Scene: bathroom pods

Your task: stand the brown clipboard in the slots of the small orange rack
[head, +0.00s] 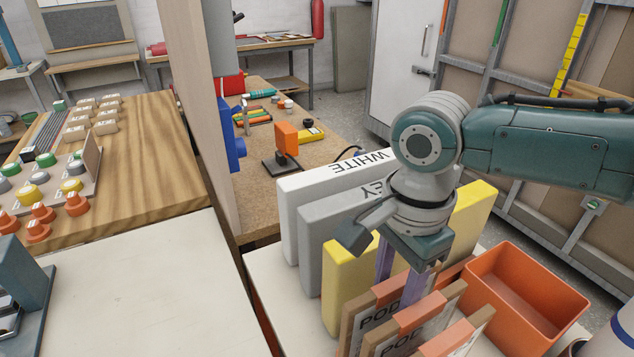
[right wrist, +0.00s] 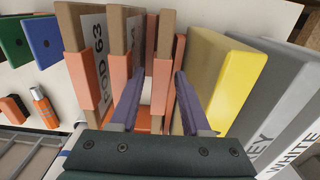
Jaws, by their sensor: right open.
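Several brown clipboards with "POD" labels stand upright in a row in the head view; the brown clipboard at the yellow end (head: 359,312) is beside a yellow block. Orange pieces (head: 426,312) cover parts of the boards' edges; I cannot tell clearly which belong to the small orange rack. My right gripper (head: 398,283) is open, pointing down with its purple fingers on either side of that end board. In the right wrist view, the fingers straddle the same board (right wrist: 163,38), and a labelled "POD 63" board (right wrist: 90,45) stands farther left.
White (head: 290,225), grey (head: 308,262) and yellow (head: 338,295) upright blocks stand close behind the boards. An orange bin (head: 570,290) is just right of them. The pale tabletop (head: 150,300) at left is largely clear.

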